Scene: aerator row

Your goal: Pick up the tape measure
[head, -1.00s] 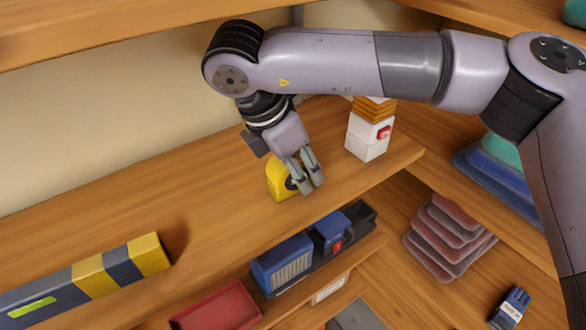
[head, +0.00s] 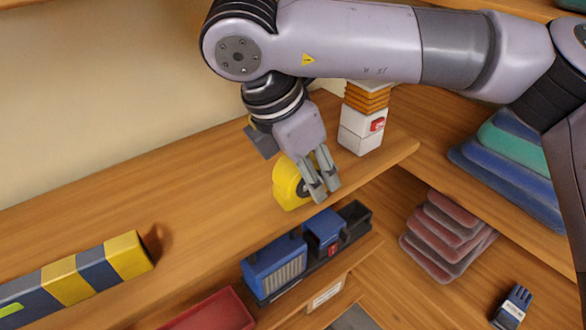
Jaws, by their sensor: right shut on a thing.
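The yellow tape measure (head: 286,186) is at the wooden shelf's front part, in the middle of the head view. My right gripper (head: 324,190) comes down on it from above, its grey fingers covering the tape measure's right side. The right gripper is shut on the tape measure. Whether the tape measure touches the shelf (head: 200,215) or is slightly above it, I cannot tell. My left gripper is not in view.
A white and orange stacked item (head: 362,120) stands behind and right of the gripper. A yellow and dark striped bar (head: 80,277) lies at the left. Below are a blue device (head: 275,268), a red tray (head: 215,312) and stacked reddish pads (head: 445,236).

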